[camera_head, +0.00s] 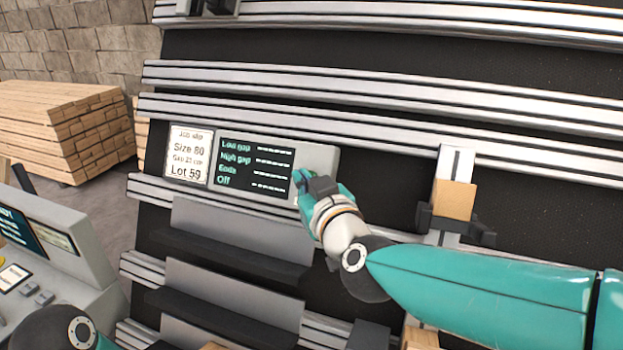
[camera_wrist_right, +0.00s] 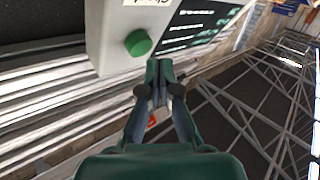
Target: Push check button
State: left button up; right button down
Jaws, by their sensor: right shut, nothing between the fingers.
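The green round check button (camera_wrist_right: 138,43) sits on the pale end of a grey display box, under a partly cut-off label, in the right wrist view. My right gripper (camera_wrist_right: 160,70) is shut and empty, with its fingertips beside the button, to its lower right in that view. I see no contact with the button. In the head view my right gripper (camera_head: 304,184) is at the right end of the display box (camera_head: 322,158), where it mostly hides the button. My left gripper is out of view; only part of my left arm shows at the lower left.
The display screen (camera_head: 255,166) lists Low gap, High gap, Ends and Off with dashes. A job slip (camera_head: 188,155) reads Size 80, Lot 59. Metal rails (camera_head: 380,93) cross the dark board. A wooden block (camera_head: 455,200) is at right; a console (camera_head: 62,240) stands lower left.

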dwell(0.4)
jog(key=shift+w+d+f, duration=0.15)
jog(key=shift+w, duration=0.25)
jog(key=shift+w+d+f+b, duration=0.2)
jog(key=shift+w+f+b, duration=0.05)
jog(key=shift+w+b, duration=0.15)
dwell(0.8)
dwell(0.3)
jog(key=shift+s+a+r+p, duration=0.35)
jog(key=shift+s+r+p, duration=0.1)
jog(key=shift+s+p, duration=0.3)
jog(key=s+p, duration=0.1)
jog(key=s+a+r+p, duration=0.1)
jog(key=s+r+p, duration=0.1)
jog(key=s, duration=0.1)
jog(key=shift+a+r, duration=0.15)
jog(key=shift+a, duration=0.2)
